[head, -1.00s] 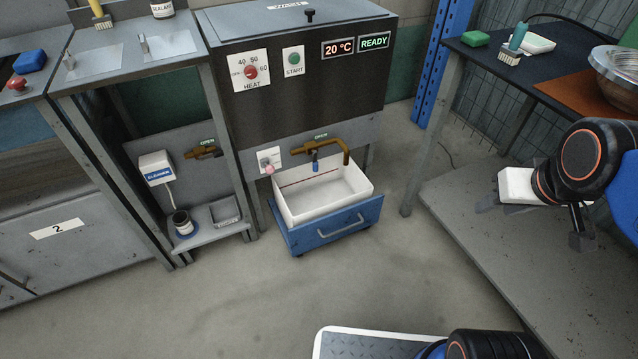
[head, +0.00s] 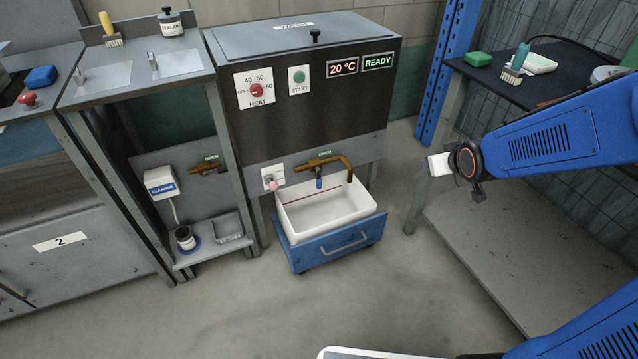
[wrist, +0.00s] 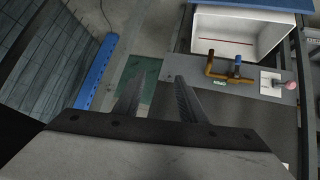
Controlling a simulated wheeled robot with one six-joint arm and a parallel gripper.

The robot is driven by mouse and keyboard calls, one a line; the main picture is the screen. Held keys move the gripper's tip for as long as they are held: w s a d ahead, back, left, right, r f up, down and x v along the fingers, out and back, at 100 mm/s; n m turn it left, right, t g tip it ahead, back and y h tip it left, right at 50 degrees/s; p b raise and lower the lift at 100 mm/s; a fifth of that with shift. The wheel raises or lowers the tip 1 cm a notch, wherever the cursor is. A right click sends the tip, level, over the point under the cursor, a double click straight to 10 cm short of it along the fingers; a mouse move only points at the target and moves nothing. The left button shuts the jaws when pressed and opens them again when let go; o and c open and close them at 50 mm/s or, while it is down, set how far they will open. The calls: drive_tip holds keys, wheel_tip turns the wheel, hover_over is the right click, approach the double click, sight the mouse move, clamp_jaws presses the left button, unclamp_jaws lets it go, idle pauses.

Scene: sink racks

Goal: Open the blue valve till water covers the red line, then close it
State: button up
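The blue valve (head: 319,183) is a small blue handle on a brass pipe (head: 340,163) under the washer, hanging downward. The pipe's spout bends over a white tub (head: 335,229). A red line (head: 312,196) runs along the tub's inner back wall. No water shows in the tub or from the spout. My gripper (wrist: 157,92) is open and empty, its two fingers apart in the wrist view. In the head view it is right of the tub, apart from the valve, with its fingertips unclear. The blue valve also shows in the wrist view (wrist: 238,65).
The tub sits on a blue cart (head: 328,252). A pink-tipped knob (head: 273,184) is left of the valve. Another brass tap (head: 208,169) is further left, above a shelf (head: 207,252). A grey bench (head: 480,245) and blue post (head: 447,75) stand right. Floor in front is clear.

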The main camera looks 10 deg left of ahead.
drive_tip(key=w+a+f+n+t+y, duration=0.1)
drive_tip(key=w+a+f+n+y, duration=0.1)
drive_tip(key=w+a+f, duration=0.45)
drive_tip(key=n+t+y, duration=0.3)
drive_tip(key=y, duration=0.6)
approach(321, 184)
drive_tip(key=x, duration=1.1)
drive_tip(key=shift+a, duration=0.15)
clamp_jaws()
